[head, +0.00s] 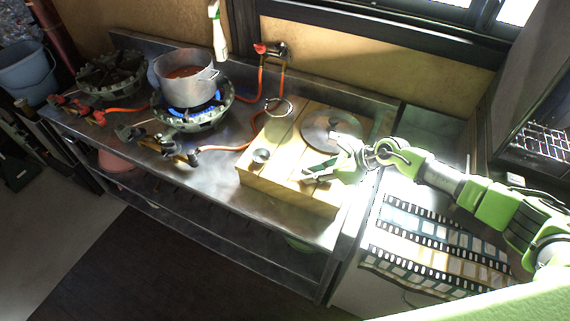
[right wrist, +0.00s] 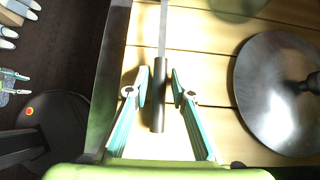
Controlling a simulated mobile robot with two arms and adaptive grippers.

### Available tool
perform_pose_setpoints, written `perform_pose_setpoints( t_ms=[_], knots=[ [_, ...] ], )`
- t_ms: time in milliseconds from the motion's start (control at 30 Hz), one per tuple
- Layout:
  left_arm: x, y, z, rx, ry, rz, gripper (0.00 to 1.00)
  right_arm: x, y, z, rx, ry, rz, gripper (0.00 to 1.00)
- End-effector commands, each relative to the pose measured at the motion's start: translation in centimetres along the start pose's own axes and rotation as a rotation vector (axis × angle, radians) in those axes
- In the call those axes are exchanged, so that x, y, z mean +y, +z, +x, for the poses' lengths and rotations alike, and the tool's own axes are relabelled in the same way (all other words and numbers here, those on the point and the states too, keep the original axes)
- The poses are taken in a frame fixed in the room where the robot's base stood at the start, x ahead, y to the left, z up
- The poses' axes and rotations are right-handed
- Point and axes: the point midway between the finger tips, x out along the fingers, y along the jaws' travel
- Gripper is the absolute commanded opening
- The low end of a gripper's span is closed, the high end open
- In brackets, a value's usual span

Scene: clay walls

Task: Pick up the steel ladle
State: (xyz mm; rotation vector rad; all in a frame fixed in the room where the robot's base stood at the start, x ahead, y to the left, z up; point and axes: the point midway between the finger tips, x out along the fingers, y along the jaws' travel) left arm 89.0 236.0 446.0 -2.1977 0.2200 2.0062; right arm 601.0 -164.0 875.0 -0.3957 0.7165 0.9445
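The steel ladle lies on the pale wooden top; its black handle (right wrist: 159,100) and thin steel shaft (right wrist: 163,28) show in the right wrist view. In the head view its small round steel bowl (head: 262,156) appears to be at the left of the wooden top. My right gripper (head: 308,172) is low over the front of the wooden top. In the right wrist view its fingers (right wrist: 159,88) are open, one on each side of the handle, with gaps showing. Small teal and white parts (right wrist: 13,77) at the left edge look like my left gripper, too small to read.
A round steel lid (right wrist: 285,95) with a dark knob lies right of the handle; it also shows in the head view (head: 318,131). A pot (head: 184,78) of red food stands on a lit burner. Orange hoses (head: 262,85) run behind. A film-strip-patterned cloth (head: 430,248) lies at right.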

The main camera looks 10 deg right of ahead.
Motion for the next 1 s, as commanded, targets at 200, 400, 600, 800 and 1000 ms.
perform_pose_setpoints(
  t_ms=[200,400,600,800,1000],
  knots=[
    [0.0,0.0,0.0,0.001,0.0,-0.001,0.4,0.0,0.0,0.0,0.0,0.0,0.001,0.0],
    [0.0,-0.1,0.0,0.001,0.0,-0.001,0.4,0.0,0.0,0.0,-0.001,0.0,0.001,0.0],
    [0.0,0.0,0.3,0.001,0.0,-0.001,0.4,-0.1,0.4,-0.3,-0.002,-0.001,-0.001,0.0],
    [0.0,0.1,1.9,0.001,0.0,-0.001,0.4,-0.1,2.1,-2.1,-0.005,-0.004,-0.006,0.0],
    [0.1,0.1,2.8,0.002,0.001,-0.001,0.4,1.7,2.7,-7.3,0.001,-0.003,-0.005,0.0]
  ],
)
